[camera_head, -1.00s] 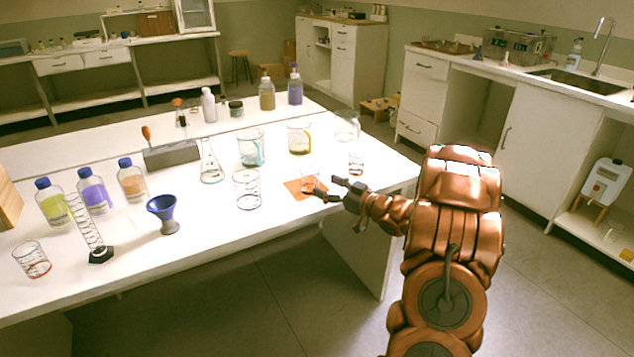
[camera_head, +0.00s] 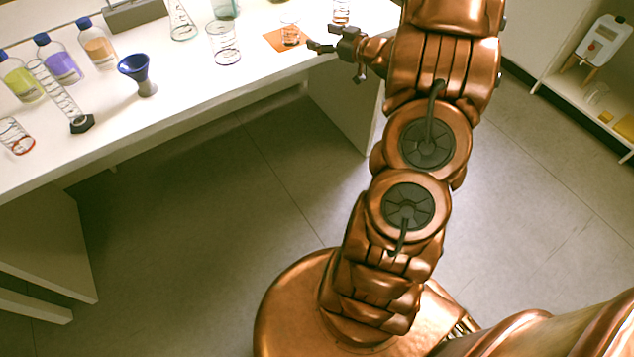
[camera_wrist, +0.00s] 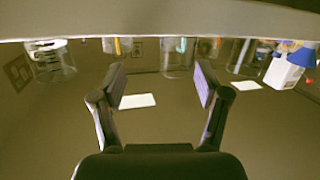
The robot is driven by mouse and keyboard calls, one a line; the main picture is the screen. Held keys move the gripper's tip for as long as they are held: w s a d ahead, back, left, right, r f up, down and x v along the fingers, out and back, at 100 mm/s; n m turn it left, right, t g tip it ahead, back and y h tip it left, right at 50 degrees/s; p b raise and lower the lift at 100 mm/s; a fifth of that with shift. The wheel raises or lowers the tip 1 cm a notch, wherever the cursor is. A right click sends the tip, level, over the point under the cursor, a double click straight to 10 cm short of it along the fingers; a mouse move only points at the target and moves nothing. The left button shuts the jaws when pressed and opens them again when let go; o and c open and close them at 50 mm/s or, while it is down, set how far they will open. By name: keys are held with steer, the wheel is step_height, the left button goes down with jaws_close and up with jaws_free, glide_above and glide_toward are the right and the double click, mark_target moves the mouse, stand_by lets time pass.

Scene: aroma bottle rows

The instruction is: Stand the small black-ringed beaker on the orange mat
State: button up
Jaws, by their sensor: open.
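The orange mat (camera_head: 274,40) lies near the front right edge of the white table. A small clear beaker (camera_head: 290,35) stands upright on it; its ring colour is hard to make out. I take it for the black-ringed beaker. My gripper (camera_head: 318,46) is just right of the mat, its fingers apart from the beaker as far as I can see. In the wrist view, my gripper (camera_wrist: 160,80) is open with nothing between the fingers. That view looks upside down, with glassware hanging from the top; a clear vessel (camera_wrist: 178,58) shows beyond the fingers.
Another small beaker (camera_head: 341,12) stands right of the mat, close to my arm. A larger ringed beaker (camera_head: 224,45) is to the left. A blue funnel (camera_head: 138,72), a graduated cylinder (camera_head: 60,95) and capped bottles (camera_head: 62,62) are farther left. The table's front edge is close.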

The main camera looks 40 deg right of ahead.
steer(key=shift+w+a+r+g+h, duration=0.1)
steer(key=shift+w+r+g+h, duration=0.1)
steer(key=shift+w+h, duration=0.15)
steer(key=shift+w+r+g+h, duration=0.1)
steer(key=shift+w+g+h, duration=0.1)
steer(key=shift+w+h, duration=0.15)
steer(key=shift+w+m+g+h, duration=0.15)
steer(key=shift+m+g+h, duration=0.2)
steer(key=shift+h, duration=0.35)
steer(key=shift+r+g+h, duration=0.25)
steer(key=shift+g+h, duration=0.3)
steer(key=shift+h, duration=0.15)
steer(key=shift+s+a+m+g+h, duration=0.2)
steer(key=shift+s+m+g+h, duration=0.2)
steer(key=shift+m+h, duration=0.1)
steer(key=s+a+g+y, duration=0.1)
steer(key=s+a+g, duration=0.6)
steer(key=s+a, duration=0.9)
steer(key=s+a+m+g+y, duration=0.1)
steer(key=s+a+g, duration=0.7)
steer(key=s+a, duration=0.8)
steer(key=s, duration=0.8)
steer(key=shift+s+f, duration=0.2)
steer(key=shift+f, duration=0.05)
